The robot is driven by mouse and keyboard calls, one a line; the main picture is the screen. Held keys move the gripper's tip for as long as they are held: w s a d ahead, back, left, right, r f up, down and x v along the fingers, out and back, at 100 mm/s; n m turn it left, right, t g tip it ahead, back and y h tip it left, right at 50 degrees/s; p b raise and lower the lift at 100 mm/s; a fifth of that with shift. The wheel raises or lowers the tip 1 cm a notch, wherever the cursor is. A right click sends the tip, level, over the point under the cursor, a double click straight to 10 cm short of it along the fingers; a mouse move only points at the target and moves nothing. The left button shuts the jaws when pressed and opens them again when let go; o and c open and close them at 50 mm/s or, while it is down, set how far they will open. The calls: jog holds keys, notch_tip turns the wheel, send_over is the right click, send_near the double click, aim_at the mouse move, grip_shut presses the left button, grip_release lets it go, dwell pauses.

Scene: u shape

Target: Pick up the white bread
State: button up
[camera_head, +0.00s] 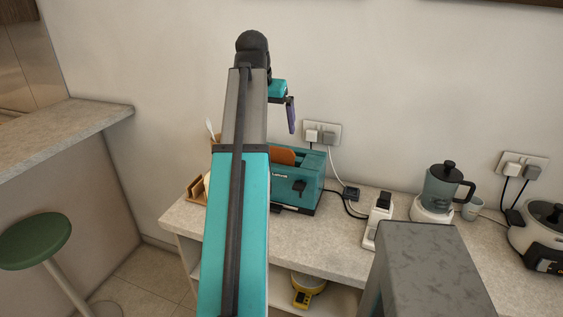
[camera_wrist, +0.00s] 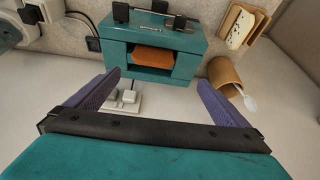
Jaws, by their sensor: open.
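A pale, bread-like slice (camera_wrist: 243,27) sits in a wooden holder (camera_wrist: 234,18) at the upper right of the wrist view; I cannot tell for sure that it is the white bread. In the head view the holder (camera_head: 196,190) is left of the toaster, partly hidden by my arm. The teal toaster (camera_head: 297,187) has an orange-brown slice (camera_head: 283,156) in its top, also visible in the wrist view (camera_wrist: 153,60). My gripper (camera_wrist: 159,80) is open and empty, its purple fingers spread. In the head view it (camera_head: 291,115) hangs above the toaster, near the wall.
Wall sockets (camera_head: 320,133) with plugs are behind the toaster. A blender (camera_head: 440,190), a white switch-like device (camera_head: 378,220) and a cooker (camera_head: 540,235) stand right on the counter. A green stool (camera_head: 35,240) is left.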

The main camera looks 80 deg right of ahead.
aim_at(281, 148)
jog(key=shift+s+r, duration=0.5)
jog(key=shift+s, duration=0.25)
jog(key=shift+f, duration=0.15)
jog(key=shift+p+x, duration=0.85)
jog(key=shift+x, duration=3.35)
jog(key=shift+s+p+x, duration=0.2)
jog(key=shift+p+x, duration=0.6)
jog(key=shift+x, duration=0.6)
jog(key=shift+p+x, duration=0.3)
jog(key=shift+x, duration=0.85)
jog(key=shift+a, duration=0.15)
jog(key=shift+c, duration=0.3)
